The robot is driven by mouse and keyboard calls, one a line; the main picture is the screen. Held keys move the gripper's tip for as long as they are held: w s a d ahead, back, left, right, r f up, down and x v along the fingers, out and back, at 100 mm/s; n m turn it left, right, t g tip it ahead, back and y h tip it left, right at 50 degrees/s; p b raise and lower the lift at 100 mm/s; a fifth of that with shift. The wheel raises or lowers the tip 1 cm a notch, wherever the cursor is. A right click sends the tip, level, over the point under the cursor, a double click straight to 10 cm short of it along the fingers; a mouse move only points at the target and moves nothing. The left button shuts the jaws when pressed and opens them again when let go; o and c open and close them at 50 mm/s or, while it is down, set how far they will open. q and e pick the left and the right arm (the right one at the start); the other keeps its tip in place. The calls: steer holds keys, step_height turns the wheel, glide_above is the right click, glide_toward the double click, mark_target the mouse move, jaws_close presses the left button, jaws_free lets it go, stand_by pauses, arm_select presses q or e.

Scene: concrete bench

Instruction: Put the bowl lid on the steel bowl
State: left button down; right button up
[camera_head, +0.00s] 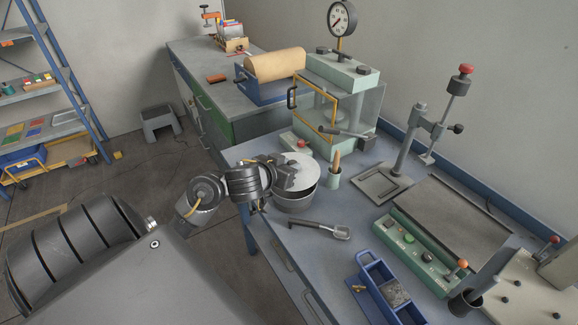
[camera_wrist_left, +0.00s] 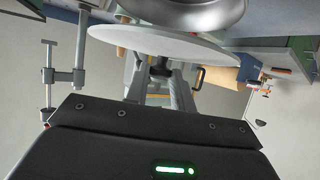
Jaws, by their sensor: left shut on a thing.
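The bowl lid (camera_head: 304,161) is a pale grey disc over the steel bowl (camera_head: 296,202), which stands on the blue-grey bench near its left edge. My left gripper (camera_head: 287,176) is shut on the lid from the left side. In the left wrist view the lid (camera_wrist_left: 205,48) is a broad pale disc, with its dark knob between the fingers (camera_wrist_left: 160,75). The bowl's shiny wall (camera_wrist_left: 185,12) shows just beyond the lid. The lid covers much of the bowl's opening; I cannot tell whether it touches the rim. My right gripper is not in view.
A scoop (camera_head: 321,229) lies in front of the bowl. A glass-sided press (camera_head: 335,100) stands behind.

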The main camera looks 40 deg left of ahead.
arm_select(q)
steer(key=shift+w+f+b, duration=0.2)
steer(key=shift+f+b, duration=0.15)
steer(key=shift+f, duration=0.05)
step_height(320, 180, down, 3)
steer(key=shift+w+a+f+b, duration=0.1)
steer(key=shift+w+b, duration=0.05)
steer(key=shift+b, duration=1.1)
steer(key=shift+f+b, duration=0.4)
steer(key=shift+f, duration=0.05)
steer(key=c, duration=1.2)
jaws_free()
steer(key=shift+r, duration=0.1)
